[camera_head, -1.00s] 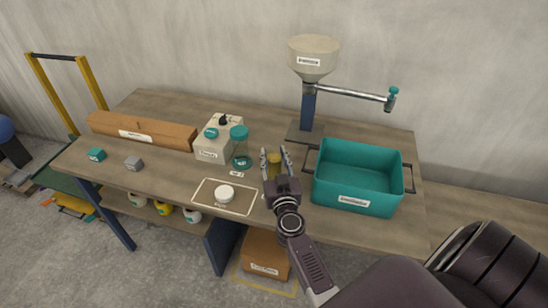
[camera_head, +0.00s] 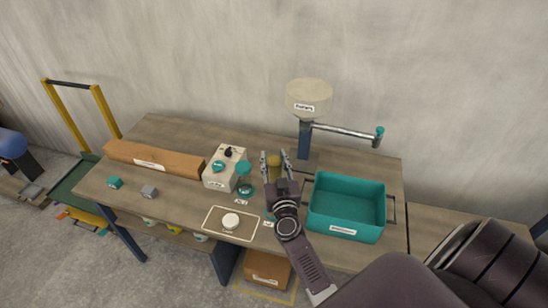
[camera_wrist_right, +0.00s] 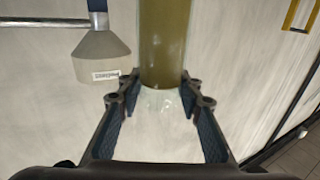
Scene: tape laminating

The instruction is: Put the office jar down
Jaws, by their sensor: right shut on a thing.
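My right gripper (camera_head: 275,160) is shut on a jar with an olive-brown body (camera_head: 274,168), taken here as the office jar. In the right wrist view the jar (camera_wrist_right: 164,45) stands between the two fingers (camera_wrist_right: 164,110), with a clear part at its near end. In the head view the gripper and jar are in front of the worktable (camera_head: 180,195), between a teal-lidded jar and the teal bin. I cannot tell how high the jar is above the tabletop. My left gripper is not in view.
A teal bin (camera_head: 345,232) stands right of the gripper. A jar with a teal lid (camera_head: 244,168) stands beside a white box-like machine (camera_head: 215,182). A white round disc (camera_head: 230,221) lies on an outlined mat (camera_head: 212,230). A hopper on a post (camera_head: 309,97) stands behind.

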